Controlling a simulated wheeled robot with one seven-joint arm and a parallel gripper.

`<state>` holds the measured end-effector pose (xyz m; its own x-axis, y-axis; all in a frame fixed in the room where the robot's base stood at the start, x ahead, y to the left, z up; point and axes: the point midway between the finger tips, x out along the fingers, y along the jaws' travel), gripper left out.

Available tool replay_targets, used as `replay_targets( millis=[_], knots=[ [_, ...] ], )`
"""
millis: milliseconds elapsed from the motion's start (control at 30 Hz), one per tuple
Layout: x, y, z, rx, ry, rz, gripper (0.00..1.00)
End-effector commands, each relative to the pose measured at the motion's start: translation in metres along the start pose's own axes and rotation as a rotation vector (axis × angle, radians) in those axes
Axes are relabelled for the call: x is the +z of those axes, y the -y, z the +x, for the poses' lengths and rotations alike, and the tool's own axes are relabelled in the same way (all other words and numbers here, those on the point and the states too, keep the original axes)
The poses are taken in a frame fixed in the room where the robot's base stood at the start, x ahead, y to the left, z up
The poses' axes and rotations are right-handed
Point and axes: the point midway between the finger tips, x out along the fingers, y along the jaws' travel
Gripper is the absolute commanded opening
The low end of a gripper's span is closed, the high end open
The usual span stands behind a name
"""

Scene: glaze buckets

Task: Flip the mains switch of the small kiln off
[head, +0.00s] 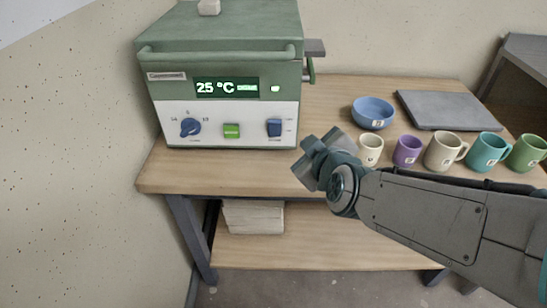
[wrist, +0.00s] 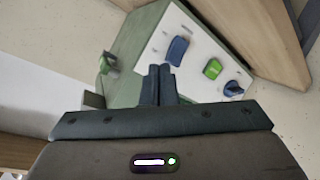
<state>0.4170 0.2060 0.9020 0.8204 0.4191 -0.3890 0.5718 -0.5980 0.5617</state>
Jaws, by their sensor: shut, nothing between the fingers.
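The small kiln (head: 220,60) is a green box at the left of the table, with a white control panel (head: 253,112). In the wrist view the blue switch (wrist: 177,50) lies just beyond and right of my fingertips. My gripper (wrist: 160,72) is shut and empty, its two dark fingers together. In the head view my gripper (head: 318,160) is just right of the panel; its fingertips are not clearly visible there. I cannot tell whether it touches anything.
A green button (head: 231,131) and a blue dial (head: 190,127) are left of the switch. The display (head: 227,87) reads 25 °C and is lit. A blue bowl (head: 373,112), a grey slab (head: 445,109) and several mugs (head: 408,151) stand right. White slabs (head: 253,216) lie on the lower shelf.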

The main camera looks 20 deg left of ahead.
Motion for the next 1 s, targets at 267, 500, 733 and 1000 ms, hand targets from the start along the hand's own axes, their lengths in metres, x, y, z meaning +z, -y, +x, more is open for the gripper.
replay_targets(
  millis=[267, 500, 733, 1000],
  knots=[
    [0.006, 0.071, 0.036, 0.284, -0.178, -0.390, 0.00],
    [0.017, 0.112, 0.030, 0.573, -0.169, -0.686, 0.00],
    [0.024, 0.128, 0.016, 0.735, -0.111, -0.837, 0.00],
    [0.023, 0.128, 0.011, 0.764, -0.095, -0.862, 0.00]
  ],
)
